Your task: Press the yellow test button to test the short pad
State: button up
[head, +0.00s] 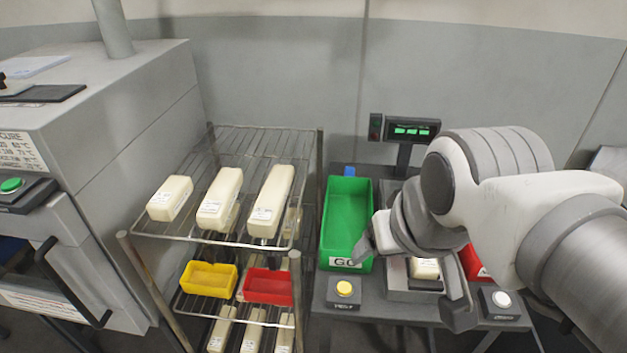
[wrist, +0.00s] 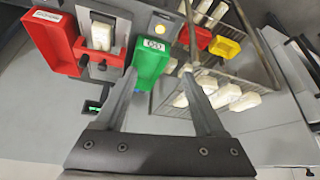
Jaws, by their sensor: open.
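The yellow test button (head: 344,288) sits on a dark box at the front left of the test bench; it also shows near the top of the wrist view (wrist: 160,29). A cream pad (head: 425,268) lies in the grey test fixture to its right, partly hidden by my gripper; the wrist view shows it too (wrist: 102,36). My gripper (head: 410,285) is open and empty, above the bench. Its fingers (wrist: 158,73) stand wide apart in the wrist view, apart from the button.
A green bin (head: 347,217) stands behind the button and a red bin (wrist: 58,42) beyond the fixture. A white button (head: 501,299) is at right. A wire rack (head: 225,236) holds several cream pads. A display (head: 412,130) with green digits stands at the back.

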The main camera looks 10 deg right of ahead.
notch_tip(320, 180, down, 3)
jog(key=shift+w+f+b, duration=0.1)
jog(key=shift+b, duration=1.05)
grip_shut()
dwell(0.7)
